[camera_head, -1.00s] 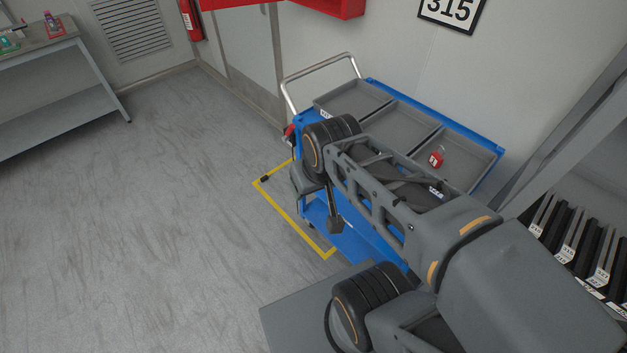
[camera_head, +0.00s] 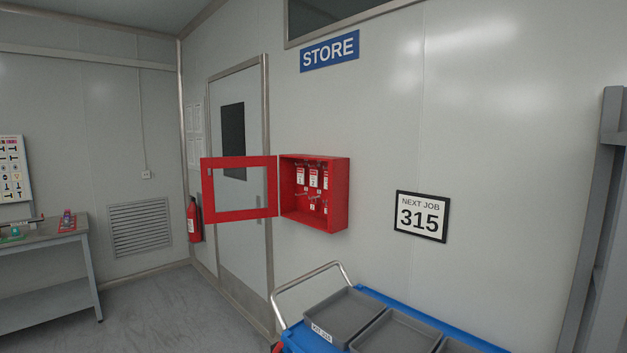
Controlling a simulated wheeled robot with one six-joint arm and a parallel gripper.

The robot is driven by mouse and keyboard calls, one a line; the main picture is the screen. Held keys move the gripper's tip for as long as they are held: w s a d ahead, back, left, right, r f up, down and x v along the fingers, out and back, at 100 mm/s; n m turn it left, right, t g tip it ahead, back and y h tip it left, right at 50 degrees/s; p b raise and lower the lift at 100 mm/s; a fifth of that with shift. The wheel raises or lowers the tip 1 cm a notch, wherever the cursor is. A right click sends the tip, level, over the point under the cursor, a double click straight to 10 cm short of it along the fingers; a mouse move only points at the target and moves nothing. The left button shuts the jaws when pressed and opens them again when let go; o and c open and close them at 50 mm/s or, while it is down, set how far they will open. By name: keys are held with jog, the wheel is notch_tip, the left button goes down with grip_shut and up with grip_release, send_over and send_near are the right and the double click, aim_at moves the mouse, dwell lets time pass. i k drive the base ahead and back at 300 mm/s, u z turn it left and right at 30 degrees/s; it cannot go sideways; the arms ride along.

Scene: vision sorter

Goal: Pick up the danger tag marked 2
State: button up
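Several red-and-white danger tags (camera_head: 313,178) hang on hooks inside an open red wall cabinet (camera_head: 342,203). They hang in a row in the upper part, and smaller items hang below them. The numbers on the tags are too small to read, so I cannot tell which one is marked 2. The cabinet door (camera_head: 238,214) is swung open to the left, and its frame has an open window.
A blue trolley (camera_head: 292,340) with grey trays (camera_head: 345,318) and a metal handle stands below the cabinet. A fire extinguisher (camera_head: 194,220) hangs left of the door. A bench (camera_head: 55,240) stands far left. A "NEXT JOB 315" sign (camera_head: 422,217) is on the wall.

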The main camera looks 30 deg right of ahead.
aim_at(314, 174)
jog(key=u, duration=0.45)
jog(key=i, duration=5.85)
jog(key=z, duration=5.1)
jog(key=i, duration=0.2)
jog(key=z, duration=0.2)
